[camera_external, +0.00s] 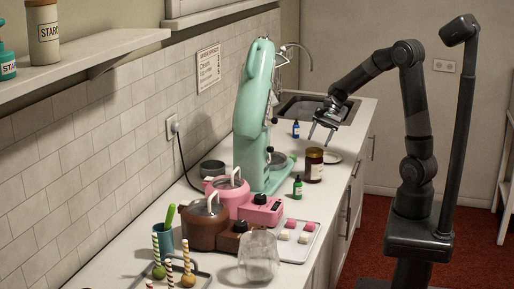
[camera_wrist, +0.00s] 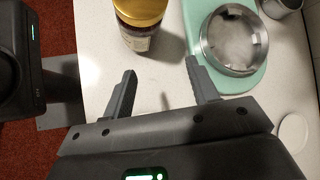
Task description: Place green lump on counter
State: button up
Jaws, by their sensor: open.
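I cannot make out a green lump in either view. Pink and white lumps sit on a pale tray (camera_external: 309,249) on the counter; none of them looks green. The white counter (camera_external: 345,140) runs along the tiled wall and also fills much of the wrist view (camera_wrist: 97,60). My gripper (camera_external: 322,138) is above the counter near the sink, fingers apart with nothing between them. In the wrist view my gripper (camera_wrist: 160,72) is open over bare counter, with the gold-lidded brown jar (camera_wrist: 138,40) beyond the fingertips.
A mint stand mixer (camera_external: 256,110) stands by the wall; its metal bowl (camera_wrist: 234,40) shows right of my fingers. The brown jar (camera_external: 314,168), green bottle (camera_external: 297,188), blue bottle (camera_external: 295,129), pink pot (camera_external: 228,189) and glass jar (camera_external: 258,256) crowd the counter.

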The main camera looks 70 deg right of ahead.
aim_at(295, 156)
jog(key=w+d+f+m+t+y, duration=0.1)
jog(key=d+f+m, duration=0.1)
jog(key=d+m, duration=0.1)
jog(key=w+d+f+m+t+y, duration=0.1)
jog(key=w+d+f+m+t, duration=0.1)
jog(key=d, duration=0.3)
jog(key=w+d+f+m+t, duration=0.1)
jog(key=w+d+f+m, duration=0.1)
jog(key=d, duration=0.3)
jog(key=shift+w+f+m+y, duration=0.2)
jog(key=shift+f+m+y, duration=0.2)
jog(key=shift+f+m, duration=0.4)
jog(key=shift+w+d+t, duration=0.1)
jog(key=shift+t, duration=0.3)
jog(key=x, duration=1)
jog(key=shift+w+a+f, duration=0.1)
jog(key=shift+a+f, duration=0.05)
jog(key=shift+a, duration=0.1)
jog(key=shift+c, duration=0.2)
jog(key=c, duration=1.1)
